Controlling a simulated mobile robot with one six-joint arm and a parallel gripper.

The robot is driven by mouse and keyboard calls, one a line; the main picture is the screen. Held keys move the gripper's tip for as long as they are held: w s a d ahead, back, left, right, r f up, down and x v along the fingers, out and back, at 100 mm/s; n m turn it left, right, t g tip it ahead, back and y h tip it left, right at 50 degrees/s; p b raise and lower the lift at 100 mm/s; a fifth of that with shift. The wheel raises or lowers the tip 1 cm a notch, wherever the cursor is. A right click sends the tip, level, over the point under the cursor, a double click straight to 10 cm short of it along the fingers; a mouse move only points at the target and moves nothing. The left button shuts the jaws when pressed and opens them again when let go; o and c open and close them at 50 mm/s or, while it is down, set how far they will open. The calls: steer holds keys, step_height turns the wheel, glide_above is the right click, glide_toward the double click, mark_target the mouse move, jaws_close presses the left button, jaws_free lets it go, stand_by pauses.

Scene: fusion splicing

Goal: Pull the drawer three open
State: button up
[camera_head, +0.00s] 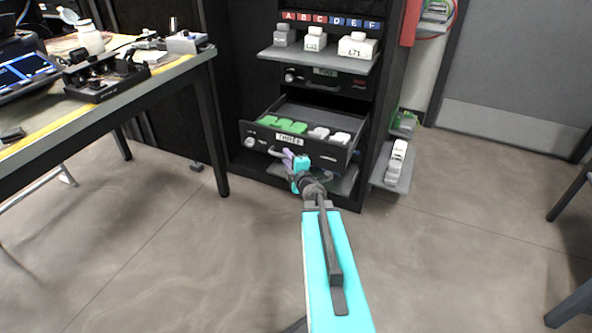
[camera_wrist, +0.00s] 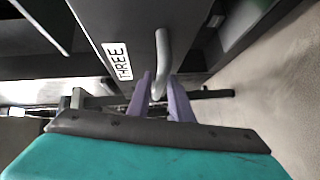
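Drawer three (camera_head: 298,138), labelled "THREE", stands pulled out of the black cabinet, with its inside showing. Several green blocks and white pieces lie in it. Its grey bar handle (camera_wrist: 163,55) runs across the drawer front; in the head view my gripper hides part of it. My gripper (camera_head: 291,160) is at the drawer front, just below the label. In the wrist view, the two purple fingers of my gripper (camera_wrist: 161,93) lie on either side of the handle, close against it. The label (camera_wrist: 117,61) also shows there, to the left of the handle.
A low side shelf (camera_head: 392,176) holds a white object to the right. A workbench (camera_head: 130,85) stands at left. The floor in front is clear around my arm.

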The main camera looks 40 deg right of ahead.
steer(key=p+v, duration=1.3)
steer(key=p, duration=0.4)
steer(key=shift+s+p, duration=0.2)
steer(key=shift+p, duration=0.1)
stand_by(0.8)
steer(key=shift+a, duration=0.1)
steer(key=shift+r, duration=0.1)
stand_by(0.4)
